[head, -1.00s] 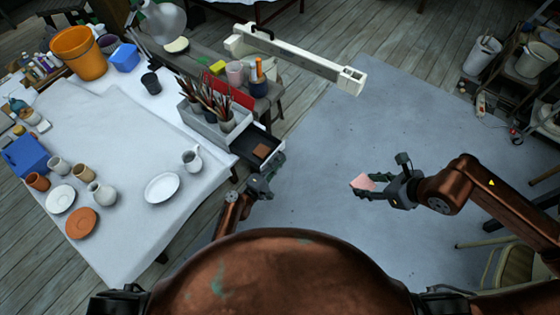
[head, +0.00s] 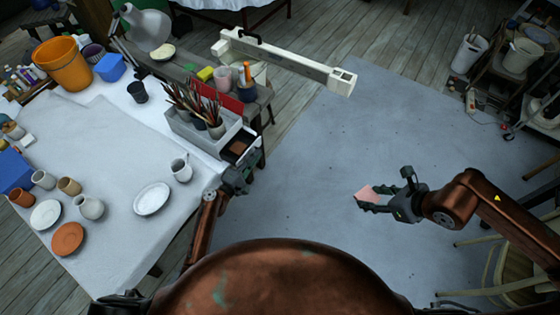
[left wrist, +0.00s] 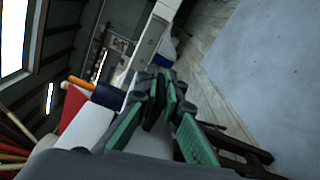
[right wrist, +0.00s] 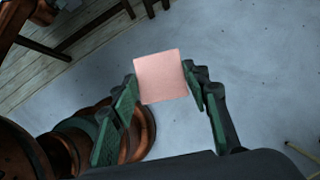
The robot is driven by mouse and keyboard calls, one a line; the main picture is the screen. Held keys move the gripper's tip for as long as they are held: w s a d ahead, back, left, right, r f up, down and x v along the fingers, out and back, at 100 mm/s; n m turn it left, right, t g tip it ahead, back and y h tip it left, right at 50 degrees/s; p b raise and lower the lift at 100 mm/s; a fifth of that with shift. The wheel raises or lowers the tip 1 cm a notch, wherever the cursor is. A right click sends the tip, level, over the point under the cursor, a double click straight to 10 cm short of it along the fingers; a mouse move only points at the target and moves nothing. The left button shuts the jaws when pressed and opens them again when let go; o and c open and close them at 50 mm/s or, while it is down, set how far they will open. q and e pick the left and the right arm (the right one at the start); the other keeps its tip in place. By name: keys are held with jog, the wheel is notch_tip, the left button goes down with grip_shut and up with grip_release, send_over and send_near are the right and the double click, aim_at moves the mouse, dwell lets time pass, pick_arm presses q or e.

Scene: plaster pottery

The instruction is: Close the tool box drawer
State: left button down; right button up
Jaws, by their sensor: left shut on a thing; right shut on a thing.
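The tool box (head: 187,135) is a grey-white box at the right edge of the table. Its dark drawer (head: 229,157) sticks out a little on the right side, with a brown square piece (head: 238,147) inside. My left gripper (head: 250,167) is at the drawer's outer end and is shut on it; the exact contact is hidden. My right gripper (head: 383,197) is shut on a pink square piece (head: 368,194), held over the floor away from the table. The pink piece also shows in the right wrist view (right wrist: 160,77).
Pots of brushes (head: 198,115) stand on the tool box. A white plate (head: 152,198) and a small jug (head: 181,170) are near it on the table (head: 120,150). A long white beam-like object (head: 285,60) is behind. The floor between my arms is clear.

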pick_arm(q)
jog(key=shift+a+f, duration=0.2)
jog(key=shift+a, duration=0.1)
jog(key=c, duration=2.1)
grip_release()
jog(key=shift+r, duration=0.1)
jog(key=shift+w+d, duration=0.1)
jog(key=v, duration=1.2)
jog(key=shift+c, duration=0.4)
